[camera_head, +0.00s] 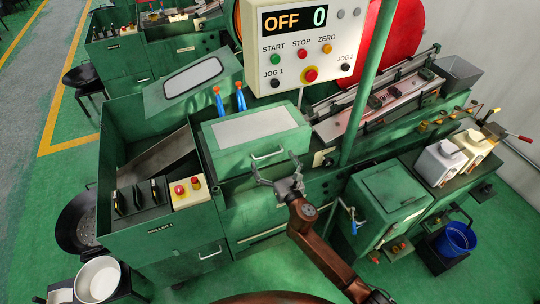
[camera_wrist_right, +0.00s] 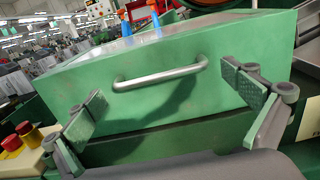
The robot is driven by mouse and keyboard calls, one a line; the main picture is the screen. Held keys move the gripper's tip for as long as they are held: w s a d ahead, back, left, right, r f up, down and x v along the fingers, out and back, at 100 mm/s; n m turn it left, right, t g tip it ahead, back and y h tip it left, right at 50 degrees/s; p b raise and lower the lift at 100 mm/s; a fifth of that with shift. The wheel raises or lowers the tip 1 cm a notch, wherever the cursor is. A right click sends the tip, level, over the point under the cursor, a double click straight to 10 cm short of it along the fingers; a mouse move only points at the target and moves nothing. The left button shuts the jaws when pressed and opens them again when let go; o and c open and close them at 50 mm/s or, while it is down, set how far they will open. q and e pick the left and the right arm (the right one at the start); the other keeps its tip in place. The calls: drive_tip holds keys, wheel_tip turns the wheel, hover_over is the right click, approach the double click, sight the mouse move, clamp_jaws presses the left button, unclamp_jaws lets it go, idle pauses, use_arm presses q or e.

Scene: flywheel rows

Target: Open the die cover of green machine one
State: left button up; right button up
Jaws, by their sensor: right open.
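The die cover (camera_head: 252,130) is a green box lid with a pale top panel, and it sits closed on the green machine (camera_head: 240,205). A silver bar handle (camera_head: 267,155) is on its front face. In the right wrist view the handle (camera_wrist_right: 160,75) is ahead of my right gripper (camera_wrist_right: 170,100), between the two spread fingers and apart from them. In the head view my right gripper (camera_head: 278,176) is open and empty, just in front of and below the handle. My left gripper is not in view.
A control panel reading OFF 0 (camera_head: 311,45) hangs above the cover's right on a green post (camera_head: 366,85). A button box (camera_head: 188,193) is left of the cover. A green cabinet (camera_head: 390,195) stands at right. Blue-handled levers (camera_head: 240,98) rise behind the cover.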

sight(257, 141)
drive_tip(key=shift+x, duration=1.4)
drive_tip(key=shift+c, duration=0.4)
drive_tip(key=shift+d, duration=0.15)
drive_tip(key=c, duration=1.3)
